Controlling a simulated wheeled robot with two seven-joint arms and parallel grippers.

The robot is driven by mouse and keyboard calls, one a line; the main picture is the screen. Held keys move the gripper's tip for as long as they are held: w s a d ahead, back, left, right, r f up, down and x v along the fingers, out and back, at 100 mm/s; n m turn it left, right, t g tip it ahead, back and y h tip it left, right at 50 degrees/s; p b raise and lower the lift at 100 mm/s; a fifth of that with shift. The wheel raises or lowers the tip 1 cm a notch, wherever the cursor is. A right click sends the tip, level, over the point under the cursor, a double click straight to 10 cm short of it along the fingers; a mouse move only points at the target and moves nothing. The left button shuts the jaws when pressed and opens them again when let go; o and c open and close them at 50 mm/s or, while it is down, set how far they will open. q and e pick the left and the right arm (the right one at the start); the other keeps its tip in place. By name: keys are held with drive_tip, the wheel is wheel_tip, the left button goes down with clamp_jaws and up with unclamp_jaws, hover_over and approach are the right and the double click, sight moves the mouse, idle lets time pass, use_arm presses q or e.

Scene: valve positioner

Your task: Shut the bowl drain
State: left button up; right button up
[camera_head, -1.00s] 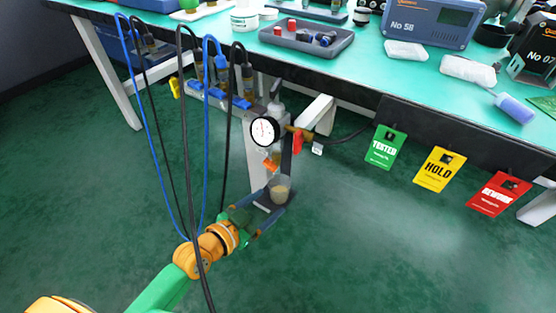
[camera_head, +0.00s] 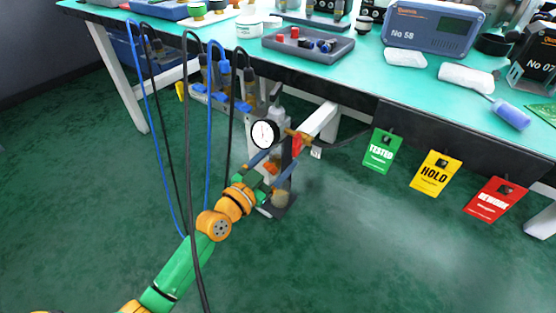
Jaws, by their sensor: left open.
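The filter assembly with a round white-faced gauge (camera_head: 265,134) hangs at the bench's front edge. A red lever (camera_head: 297,146) shows at its right side. An orange part (camera_head: 271,168), perhaps the bowl drain, is low beneath the gauge, partly hidden by my gripper. A cloudy cup (camera_head: 281,198) stands below on a dark stand. My left gripper (camera_head: 275,170) is open, with its blue-grey fingers reaching up on either side of the area below the gauge. I cannot tell whether they touch anything. My right gripper is not in view.
Blue and black hoses (camera_head: 190,140) hang in loops left of the gauge, one crossing in front of my left arm. The green bench (camera_head: 350,75) overhangs behind. Tags reading TESTED (camera_head: 382,151), HOLD (camera_head: 436,173) and REWORK (camera_head: 497,199) hang at right. The floor at lower right is clear.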

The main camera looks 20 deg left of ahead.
sight(268, 170)
use_arm(q)
clamp_jaws()
drive_tip(key=shift+r+n+p, duration=0.1)
drive_tip(key=shift+n+p, duration=0.2)
drive_tip(key=shift+n, duration=0.5)
drive_tip(key=n, duration=0.2)
drive_tip(key=shift+n, duration=0.4)
unclamp_jaws()
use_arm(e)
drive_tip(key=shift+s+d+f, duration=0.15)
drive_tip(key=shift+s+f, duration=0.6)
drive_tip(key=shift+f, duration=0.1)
use_arm(q)
drive_tip(key=shift+s, duration=0.15)
drive_tip(key=p+v, duration=0.1)
drive_tip(key=v, duration=0.6)
drive_tip(key=shift+p, duration=0.4)
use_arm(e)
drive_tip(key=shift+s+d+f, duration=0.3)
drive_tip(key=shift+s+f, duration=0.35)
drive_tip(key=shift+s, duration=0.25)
